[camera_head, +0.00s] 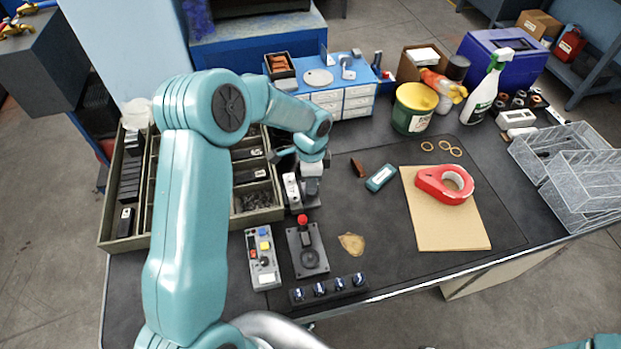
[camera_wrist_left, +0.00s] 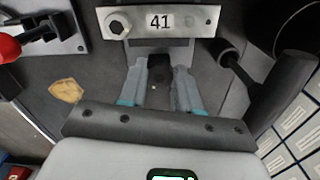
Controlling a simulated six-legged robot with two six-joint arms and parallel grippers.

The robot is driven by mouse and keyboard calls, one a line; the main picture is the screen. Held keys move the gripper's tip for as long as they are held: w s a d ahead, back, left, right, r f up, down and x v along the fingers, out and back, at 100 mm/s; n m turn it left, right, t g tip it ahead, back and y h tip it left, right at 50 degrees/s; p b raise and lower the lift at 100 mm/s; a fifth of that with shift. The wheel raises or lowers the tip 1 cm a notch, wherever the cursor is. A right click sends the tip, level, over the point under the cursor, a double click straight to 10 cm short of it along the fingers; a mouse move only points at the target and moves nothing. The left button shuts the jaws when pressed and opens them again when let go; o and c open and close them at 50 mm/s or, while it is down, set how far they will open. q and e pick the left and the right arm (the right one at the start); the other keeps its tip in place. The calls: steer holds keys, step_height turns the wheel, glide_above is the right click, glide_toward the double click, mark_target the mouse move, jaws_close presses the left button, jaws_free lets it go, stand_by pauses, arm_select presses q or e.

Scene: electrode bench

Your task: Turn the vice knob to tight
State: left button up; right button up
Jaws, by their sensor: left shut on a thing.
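The vice (camera_head: 311,188) stands on the dark bench mat, just right of the compartment tray in the head view. Its pale plate marked "41" (camera_wrist_left: 160,21) shows at the top of the left wrist view, with a grey block below it. My left gripper (camera_head: 310,165) is down at the vice. In the left wrist view its two grey fingers (camera_wrist_left: 160,82) are closed on a small dark part between them, which I take as the vice knob (camera_wrist_left: 158,87). The fingers hide much of it, and no tight mark is readable. My right gripper is not in view.
A joystick box with a red ball (camera_head: 302,219) and a button box (camera_head: 262,259) stand in front of the vice. A compartment tray (camera_head: 107,236) lies left. A teal-edged device (camera_head: 381,177) and red tape dispenser (camera_head: 445,184) lie right. Bare mat surrounds the tan patch (camera_head: 351,243).

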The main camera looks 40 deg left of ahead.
arm_select(q)
steer(key=shift+w, duration=0.15)
steer(key=o, duration=0.8)
steer(key=shift+d, duration=0.15)
steer(key=shift+c, duration=0.2)
steer(key=shift+r, duration=0.1)
steer(key=shift+r, duration=0.4)
step_height(320, 180, up, 15)
steer(key=shift+r, duration=0.2)
